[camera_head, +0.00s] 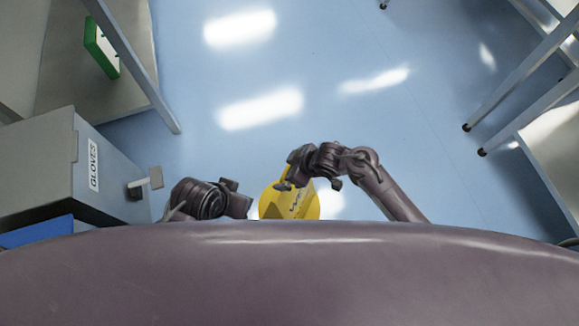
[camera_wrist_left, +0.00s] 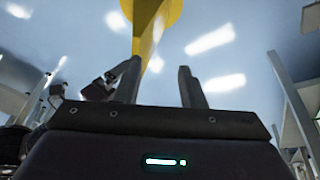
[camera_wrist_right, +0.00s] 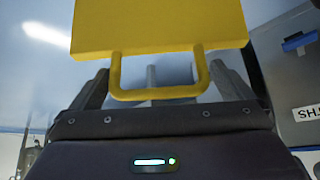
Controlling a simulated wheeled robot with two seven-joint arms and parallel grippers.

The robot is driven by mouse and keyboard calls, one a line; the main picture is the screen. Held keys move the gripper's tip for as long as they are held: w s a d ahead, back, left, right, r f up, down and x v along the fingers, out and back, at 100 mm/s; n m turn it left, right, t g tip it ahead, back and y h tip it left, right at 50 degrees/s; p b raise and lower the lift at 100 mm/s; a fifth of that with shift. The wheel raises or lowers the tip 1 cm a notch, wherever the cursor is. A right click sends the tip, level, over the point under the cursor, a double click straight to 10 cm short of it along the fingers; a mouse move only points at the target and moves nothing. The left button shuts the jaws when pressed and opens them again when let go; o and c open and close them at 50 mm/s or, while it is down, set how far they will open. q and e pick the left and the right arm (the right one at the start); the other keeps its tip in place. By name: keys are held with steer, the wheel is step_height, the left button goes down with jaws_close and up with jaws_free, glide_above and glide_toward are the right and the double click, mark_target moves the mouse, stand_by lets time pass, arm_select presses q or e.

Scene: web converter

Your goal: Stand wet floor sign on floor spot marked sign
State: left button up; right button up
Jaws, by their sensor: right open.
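The yellow wet floor sign (camera_head: 300,206) shows in the head view between my two grippers, its lower part hidden by my own body. It has a dark triangle and lettering. My right gripper (camera_head: 287,180) is over the sign's upper left. In the right wrist view, the sign's yellow panel (camera_wrist_right: 160,25) fills the top, and its looped handle lies across the space between the open, spread fingers. My left gripper (camera_head: 248,205) is beside the sign's left edge. In the left wrist view its fingers (camera_wrist_left: 160,68) are apart, with a yellow part (camera_wrist_left: 150,25) of the sign beyond them. No marked floor spot shows.
A grey cabinet (camera_head: 100,165) labelled GLOVES stands at the left, with a blue item (camera_head: 38,232) near it. A table (camera_head: 85,65) with a green-edged box (camera_head: 101,47) is behind. Table legs stand at the right. The blue floor (camera_head: 300,60) between is clear.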

steer(key=shift+p+v, duration=2.35)
steer(key=shift+v, duration=3.65)
arm_select(q)
steer(key=a+f, duration=0.1)
steer(key=a+f+g+y, duration=0.1)
steer(key=a, duration=0.1)
steer(key=s+a+f+n+g, duration=0.1)
steer(key=shift+s+a+y, duration=0.1)
steer(key=shift+a+y, duration=0.1)
steer(key=shift+y, duration=0.1)
arm_select(e)
steer(key=s+d+f+m+g+h, duration=0.1)
steer(key=s+d+m+g+h, duration=0.1)
steer(key=s+d+m+h, duration=0.3)
steer(key=s+d+m, duration=0.4)
steer(key=s+d, duration=0.1)
steer(key=s, duration=0.1)
steer(key=shift+d+f+m, duration=0.3)
steer(key=shift+d+f, duration=0.1)
